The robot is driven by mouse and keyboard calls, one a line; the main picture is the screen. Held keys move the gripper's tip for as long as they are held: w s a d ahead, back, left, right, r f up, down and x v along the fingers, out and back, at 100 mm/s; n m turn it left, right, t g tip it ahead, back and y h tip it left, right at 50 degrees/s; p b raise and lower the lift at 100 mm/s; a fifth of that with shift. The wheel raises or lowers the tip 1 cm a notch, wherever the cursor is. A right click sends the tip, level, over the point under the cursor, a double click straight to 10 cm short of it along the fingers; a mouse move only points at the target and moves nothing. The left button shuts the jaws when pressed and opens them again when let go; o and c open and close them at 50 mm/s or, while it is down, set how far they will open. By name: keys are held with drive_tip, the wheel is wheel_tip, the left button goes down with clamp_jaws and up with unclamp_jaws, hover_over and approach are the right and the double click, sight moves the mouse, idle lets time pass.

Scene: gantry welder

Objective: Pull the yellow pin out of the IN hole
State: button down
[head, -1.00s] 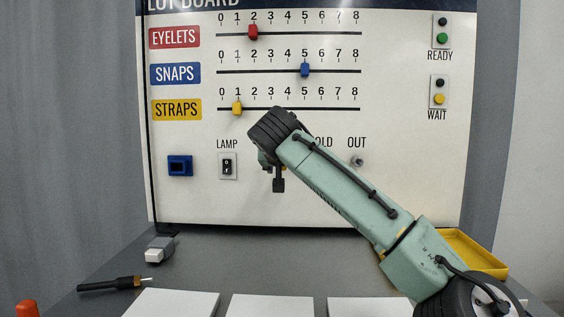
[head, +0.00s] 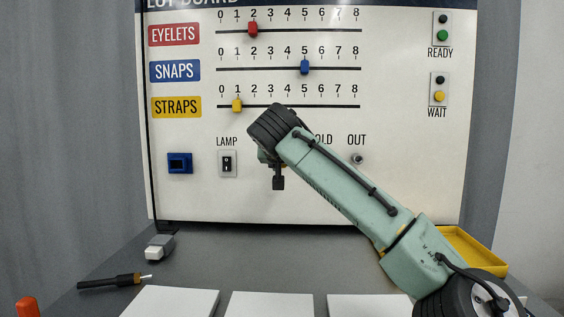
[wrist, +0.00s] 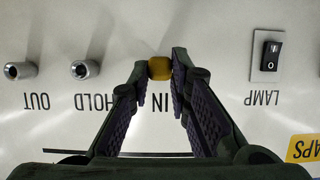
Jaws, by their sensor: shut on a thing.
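The yellow pin (wrist: 160,68) shows in the wrist view between my two fingertips, just beyond the IN label on the board. My gripper (wrist: 160,70) is shut on the pin's yellow head, with a finger on either side. How deep the pin sits in the IN hole cannot be seen; its head and the fingers cover the hole. In the head view my gripper (head: 278,182) is in front of the board, and my arm hides the IN area and the pin.
The HOLD hole (wrist: 84,69) and OUT hole (wrist: 20,71) are empty metal sockets in the wrist view. The lamp switch (wrist: 270,55) is on the other side. White cards (head: 270,305), a yellow tray (head: 462,248) and a black tool (head: 108,283) lie on the grey table.

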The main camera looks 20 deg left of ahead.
drive_tip(key=shift+s, duration=0.15)
drive_tip(key=shift+s+d+b, duration=0.25)
drive_tip(key=shift+s+b, duration=0.3)
drive_tip(key=shift+s, duration=0.3)
drive_tip(key=shift+s+d+b, duration=0.3)
drive_tip(key=shift+s+b, duration=0.25)
drive_tip(key=shift+s, duration=0.35)
drive_tip(key=shift+s+d+b, duration=0.25)
drive_tip(key=shift+s+b, duration=0.3)
drive_tip(key=shift+s, duration=0.3)
drive_tip(key=shift+s, duration=0.1)
